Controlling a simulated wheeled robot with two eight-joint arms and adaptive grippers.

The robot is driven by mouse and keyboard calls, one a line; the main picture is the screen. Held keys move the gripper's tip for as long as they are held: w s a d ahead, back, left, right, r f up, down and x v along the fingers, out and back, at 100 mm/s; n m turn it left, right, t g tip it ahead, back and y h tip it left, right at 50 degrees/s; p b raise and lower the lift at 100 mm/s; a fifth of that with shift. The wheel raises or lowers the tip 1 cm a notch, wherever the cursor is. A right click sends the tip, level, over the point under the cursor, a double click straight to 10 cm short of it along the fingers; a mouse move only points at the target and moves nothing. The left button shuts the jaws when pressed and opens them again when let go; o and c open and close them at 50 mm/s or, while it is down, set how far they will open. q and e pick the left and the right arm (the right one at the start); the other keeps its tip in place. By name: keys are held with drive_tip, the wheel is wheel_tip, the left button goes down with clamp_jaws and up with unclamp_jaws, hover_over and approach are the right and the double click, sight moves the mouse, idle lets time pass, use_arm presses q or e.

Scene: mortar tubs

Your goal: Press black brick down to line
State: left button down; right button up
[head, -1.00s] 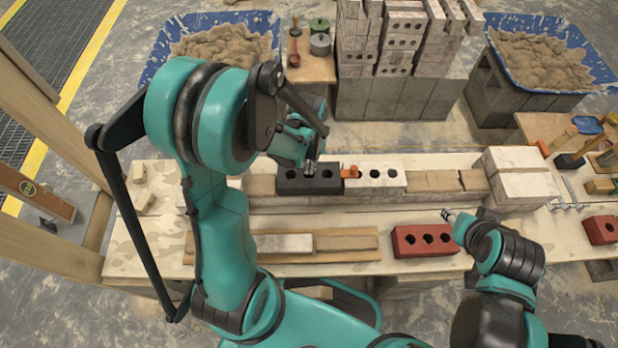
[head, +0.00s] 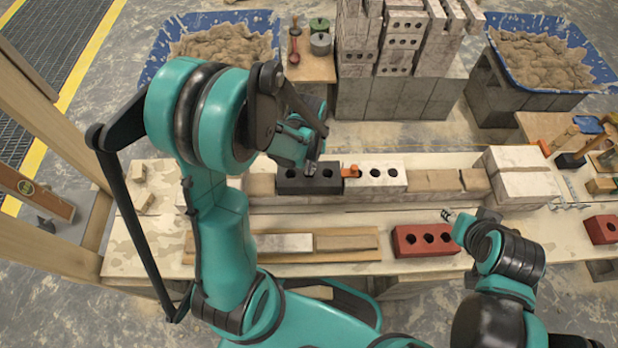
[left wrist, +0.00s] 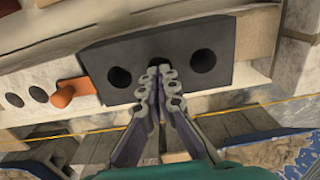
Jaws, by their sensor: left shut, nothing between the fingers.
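The closed fingers show in the left wrist view (left wrist: 158,78). A line (left wrist: 70,132) runs along the wall in that view. My right gripper (head: 447,214) is near the red brick; its finger state is unclear.
An orange clip (head: 351,171) sits at the joint between the black and white bricks. A red brick (head: 424,240) lies in front of the wall on the bench. White blocks (head: 519,177) stand at the right end. Mortar tubs (head: 218,47) stand behind.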

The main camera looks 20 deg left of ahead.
use_arm(q)
drive_tip(key=shift+f+b, duration=0.5)
drive_tip(key=shift+f, duration=0.1)
drive_tip(key=shift+w+f+b, duration=0.15)
drive_tip(key=shift+f+b, duration=0.3)
drive_tip(key=shift+b, duration=0.15)
idle(2.4)
drive_tip(key=shift+a+r+p, duration=0.1)
drive_tip(key=shift+r+p, duration=0.55)
drive_tip(key=shift+r, duration=0.1)
drive_tip(key=shift+r+p, duration=1.35)
drive_tip(key=shift+r, duration=0.45)
drive_tip(key=shift+f, duration=0.1)
